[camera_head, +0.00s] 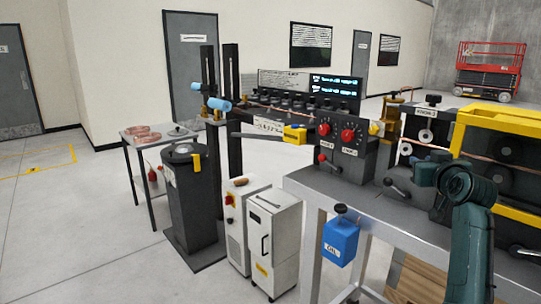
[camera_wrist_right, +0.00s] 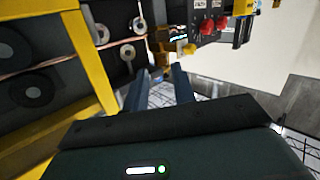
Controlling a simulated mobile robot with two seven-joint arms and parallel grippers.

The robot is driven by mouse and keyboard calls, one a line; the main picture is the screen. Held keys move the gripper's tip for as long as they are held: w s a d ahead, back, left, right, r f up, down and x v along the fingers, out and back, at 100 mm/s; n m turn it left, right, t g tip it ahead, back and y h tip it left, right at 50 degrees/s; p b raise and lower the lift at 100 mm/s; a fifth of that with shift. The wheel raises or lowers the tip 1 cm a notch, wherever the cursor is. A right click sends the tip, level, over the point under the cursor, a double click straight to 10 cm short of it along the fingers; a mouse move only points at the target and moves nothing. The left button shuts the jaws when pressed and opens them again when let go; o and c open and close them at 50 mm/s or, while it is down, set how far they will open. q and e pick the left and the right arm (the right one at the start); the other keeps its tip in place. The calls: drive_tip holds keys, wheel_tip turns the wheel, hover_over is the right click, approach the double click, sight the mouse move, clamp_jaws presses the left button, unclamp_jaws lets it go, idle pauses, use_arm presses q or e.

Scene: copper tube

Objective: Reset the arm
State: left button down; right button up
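My right arm (camera_head: 470,215) is dark green and rises from the lower right in the head view. It bends at the top, and its right gripper (camera_head: 425,173) points left, close to the front of the machine bench. In the right wrist view the two blue-grey fingers of the gripper (camera_wrist_right: 160,88) stand apart with a gap and nothing between them. A thin copper tube (camera_head: 465,157) runs through the machine behind the arm. It also shows in the right wrist view (camera_wrist_right: 65,65), apart from the fingers. My left gripper is not in view.
The bench holds a yellow-framed roller unit (camera_head: 495,120) and a control box (camera_head: 342,136) with red knobs. A blue oil box (camera_head: 340,241) hangs at its front edge. A white cabinet (camera_head: 273,240) and a black drum (camera_head: 190,200) stand left.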

drive_tip(key=s+a+f+n+g, duration=0.1)
drive_tip(key=s+a+f, duration=0.25)
drive_tip(key=f, duration=0.45)
drive_tip(key=s+a+f+g+y, duration=0.1)
drive_tip(key=s+a+f, duration=0.1)
drive_tip(key=s+f, duration=0.5)
drive_tip(key=s+a+f+n+g, duration=0.1)
drive_tip(key=s+a+f, duration=0.15)
drive_tip(key=f, duration=0.75)
use_arm(q)
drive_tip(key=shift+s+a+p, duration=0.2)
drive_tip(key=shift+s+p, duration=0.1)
drive_tip(key=shift+p, duration=0.05)
use_arm(e)
drive_tip(key=s+a+f+g+y, duration=0.1)
drive_tip(key=s+a+f, duration=0.3)
drive_tip(key=s, duration=0.4)
drive_tip(key=s+a+f+g+y, duration=0.1)
drive_tip(key=s+a+f, duration=0.4)
drive_tip(key=s, duration=0.4)
drive_tip(key=s+a+f+n+g+y, duration=0.1)
drive_tip(key=s+a+f+y, duration=0.1)
drive_tip(key=s+a+f, duration=0.3)
drive_tip(key=s, duration=0.4)
drive_tip(key=shift+a, duration=0.25)
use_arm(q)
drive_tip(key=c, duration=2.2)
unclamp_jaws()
